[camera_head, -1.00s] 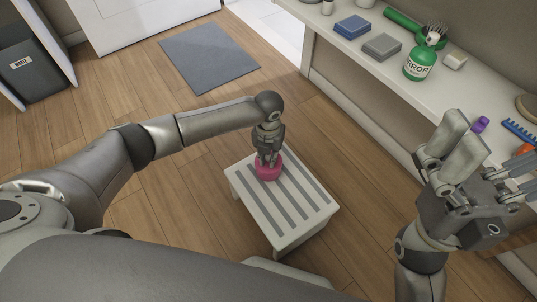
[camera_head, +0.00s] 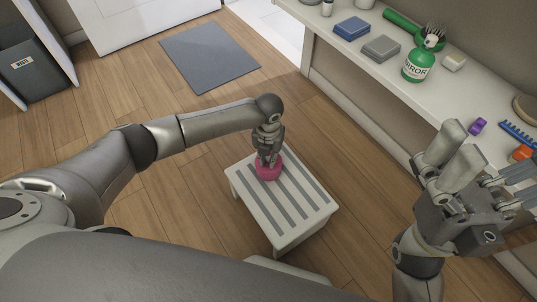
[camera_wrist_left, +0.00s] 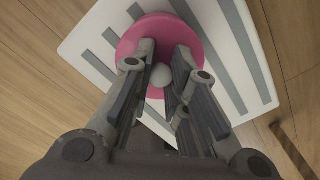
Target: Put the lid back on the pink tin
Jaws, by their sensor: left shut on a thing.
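A round pink tin (camera_head: 268,172) stands on the small white stool with grey stripes. My left gripper (camera_head: 266,160) points down over it from above. In the left wrist view, the left fingers are shut on the pale round knob (camera_wrist_left: 160,75) of the pink lid (camera_wrist_left: 190,40). The lid is over the tin; I cannot tell whether it is fully seated, since the fingers cover part of it. My right gripper (camera_head: 482,165) is empty, its fingers spread open, in front of the counter at the right.
The stool (camera_head: 304,219) stands on a wooden floor. The counter (camera_head: 462,93) on the right holds a green bottle (camera_head: 419,66), a blue block (camera_head: 352,28), a grey block (camera_head: 381,48), a purple item (camera_head: 477,126) and a blue comb (camera_head: 518,134). A grey mat (camera_head: 209,56) lies behind.

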